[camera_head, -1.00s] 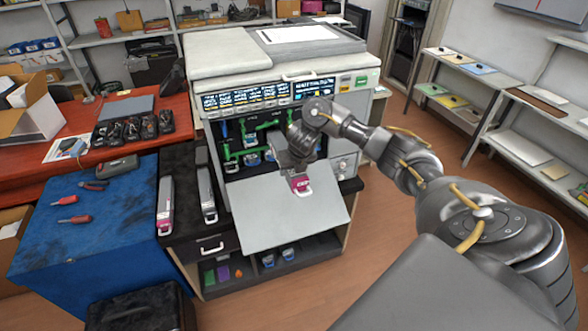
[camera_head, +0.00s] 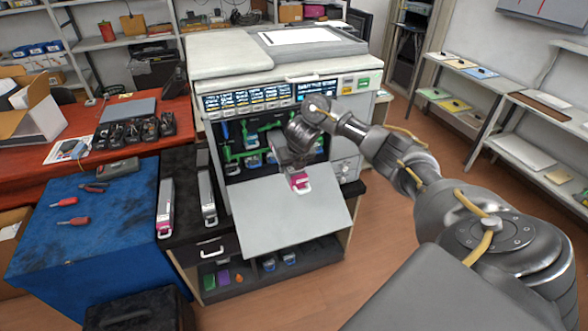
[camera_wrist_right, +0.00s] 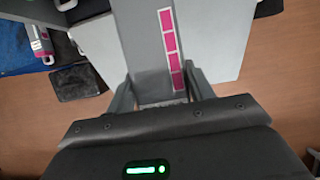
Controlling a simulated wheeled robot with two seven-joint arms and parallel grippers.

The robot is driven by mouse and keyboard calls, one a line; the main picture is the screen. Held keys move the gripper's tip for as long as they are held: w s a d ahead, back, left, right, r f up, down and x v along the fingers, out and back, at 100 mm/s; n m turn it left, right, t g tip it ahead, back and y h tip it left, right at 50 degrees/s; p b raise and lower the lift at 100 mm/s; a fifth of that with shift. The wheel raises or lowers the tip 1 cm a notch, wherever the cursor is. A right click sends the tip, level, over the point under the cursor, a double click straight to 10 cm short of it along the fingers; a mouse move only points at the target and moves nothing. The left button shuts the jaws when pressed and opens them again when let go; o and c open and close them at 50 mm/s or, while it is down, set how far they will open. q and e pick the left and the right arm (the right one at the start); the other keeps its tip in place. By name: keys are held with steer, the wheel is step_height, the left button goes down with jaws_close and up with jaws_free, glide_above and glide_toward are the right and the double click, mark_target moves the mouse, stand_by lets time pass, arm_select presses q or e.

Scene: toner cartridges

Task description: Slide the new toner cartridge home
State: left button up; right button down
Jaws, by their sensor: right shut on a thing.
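The printer (camera_head: 222,58) stands with its front flap (camera_head: 290,222) folded down and its green-marked slots (camera_head: 250,140) showing. My right gripper (camera_head: 294,166) is in front of the slots, above the flap. It is shut on a toner cartridge whose magenta end with a pale handle (camera_head: 299,181) shows below the gripper. In the right wrist view the cartridge (camera_wrist_right: 143,45) is a long grey body with a magenta striped label, between the fingers of the gripper (camera_wrist_right: 162,88). The gripper and wrist hide much of the cartridge and part of the slots, so its depth of insertion cannot be told. My left gripper is out of view.
Two long cartridges, one magenta-ended (camera_head: 165,207) and one grey (camera_head: 206,195), lie on the black stand (camera_head: 182,180) left of the printer. A blue-covered table (camera_head: 100,235) holds red-handled tools. Open floor lies right of the printer.

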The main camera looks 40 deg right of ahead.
steer(key=shift+r, duration=0.1)
steer(key=shift+w+d+b, duration=0.2)
steer(key=shift+w+b, duration=0.5)
steer(key=shift+w, duration=0.05)
steer(key=shift+w+d+b, duration=0.2)
steer(key=shift+w+b, duration=0.1)
steer(key=shift+w, duration=0.1)
steer(key=shift+w+d+b, duration=0.2)
steer(key=shift+w+b, duration=0.35)
steer(key=shift+w, duration=0.05)
steer(key=shift+w+d+b, duration=0.2)
steer(key=shift+w+b, duration=0.35)
steer(key=shift+w, duration=0.05)
steer(key=shift+w+d+b, duration=0.15)
steer(key=shift+w+b, duration=0.2)
steer(key=shift+w, duration=0.2)
